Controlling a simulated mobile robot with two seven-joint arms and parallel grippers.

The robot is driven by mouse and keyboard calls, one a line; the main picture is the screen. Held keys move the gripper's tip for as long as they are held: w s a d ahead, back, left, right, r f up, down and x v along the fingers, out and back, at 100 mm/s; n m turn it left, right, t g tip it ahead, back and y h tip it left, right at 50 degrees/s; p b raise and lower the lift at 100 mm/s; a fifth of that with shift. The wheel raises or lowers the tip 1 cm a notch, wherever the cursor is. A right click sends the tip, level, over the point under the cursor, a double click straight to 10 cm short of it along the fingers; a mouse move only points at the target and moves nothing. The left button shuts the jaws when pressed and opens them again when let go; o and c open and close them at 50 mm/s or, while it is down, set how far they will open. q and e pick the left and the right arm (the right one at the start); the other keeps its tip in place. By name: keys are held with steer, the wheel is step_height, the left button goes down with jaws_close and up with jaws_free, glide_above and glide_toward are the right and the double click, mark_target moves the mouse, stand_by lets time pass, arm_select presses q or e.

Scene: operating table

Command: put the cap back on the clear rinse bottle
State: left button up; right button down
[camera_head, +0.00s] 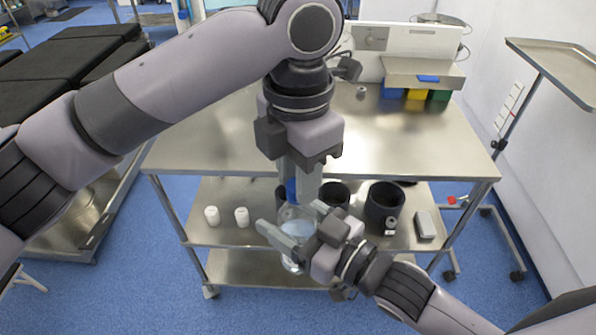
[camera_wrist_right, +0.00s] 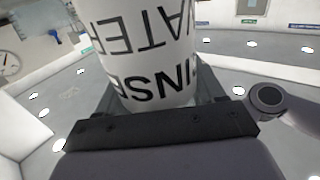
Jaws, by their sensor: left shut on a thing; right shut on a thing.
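The clear rinse bottle (camera_head: 291,264) is held upright in front of the table, with bluish-clear walls. My right gripper (camera_head: 294,229) is shut around its body. In the right wrist view the bottle (camera_wrist_right: 150,60) fills the jaws, its white label with black letters upside down. My left gripper (camera_head: 301,190) points down directly above the bottle and is shut on a blue cap (camera_head: 291,188), mostly hidden by the fingers. The cap is at the bottle's mouth; I cannot tell whether it is touching or seated.
The steel table (camera_head: 400,150) has a clear top near its front. Its lower shelf holds two white containers (camera_head: 211,215), black cups (camera_head: 384,203) and a grey box (camera_head: 425,225). A white machine (camera_head: 405,45) and coloured bins (camera_head: 417,94) stand at the back.

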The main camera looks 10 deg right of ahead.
arm_select(q)
steer(key=shift+m, duration=0.4)
steer(key=o, duration=1)
steer(key=shift+r, duration=0.1)
step_height(320, 180, up, 4)
steer(key=shift+r, duration=0.15)
steer(key=shift+c, duration=0.4)
